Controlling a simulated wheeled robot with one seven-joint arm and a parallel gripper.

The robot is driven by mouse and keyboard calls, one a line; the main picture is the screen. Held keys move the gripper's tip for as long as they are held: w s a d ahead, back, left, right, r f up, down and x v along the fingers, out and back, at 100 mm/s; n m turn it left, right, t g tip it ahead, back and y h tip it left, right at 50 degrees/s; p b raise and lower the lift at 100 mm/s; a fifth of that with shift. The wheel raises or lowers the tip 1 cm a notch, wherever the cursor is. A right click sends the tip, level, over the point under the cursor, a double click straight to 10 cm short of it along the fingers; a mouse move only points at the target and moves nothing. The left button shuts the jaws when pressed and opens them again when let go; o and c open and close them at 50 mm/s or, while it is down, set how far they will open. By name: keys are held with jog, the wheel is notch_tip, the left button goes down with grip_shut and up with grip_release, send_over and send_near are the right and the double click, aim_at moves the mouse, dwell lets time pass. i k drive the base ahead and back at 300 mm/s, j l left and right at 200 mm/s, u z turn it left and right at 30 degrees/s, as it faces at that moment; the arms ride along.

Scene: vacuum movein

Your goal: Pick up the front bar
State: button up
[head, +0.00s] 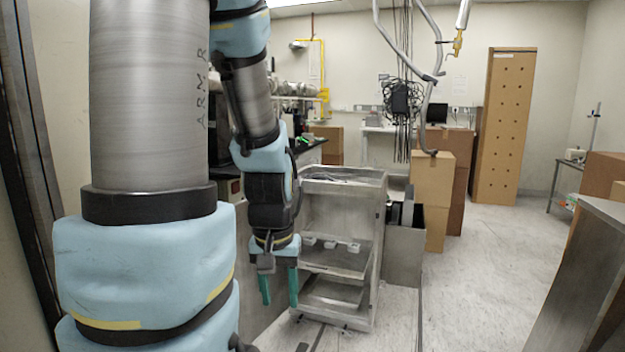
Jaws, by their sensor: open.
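My gripper (279,302) hangs pointing down with two green fingers apart and nothing between them. It is in front of the lower left side of a grey metal rack (376,260). The rack has a top tray holding thin dark items (335,177), a middle shelf with several small pale blocks (331,243) and a lower shelf. I cannot tell which part or piece is the front bar. My arm covers the rack's left side and much of the left of the view.
A grey metal box (404,258) stands against the rack's right side. Cardboard boxes (432,190) are behind it, and a tall perforated tan panel (505,125) stands at the back. A metal surface (590,270) edges the right. The floor (480,285) between is clear.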

aim_at(361, 178)
jog(key=i+l+u, duration=0.7)
jog(key=l, duration=0.15)
jog(key=k+j, duration=0.05)
jog(key=k, duration=0.05)
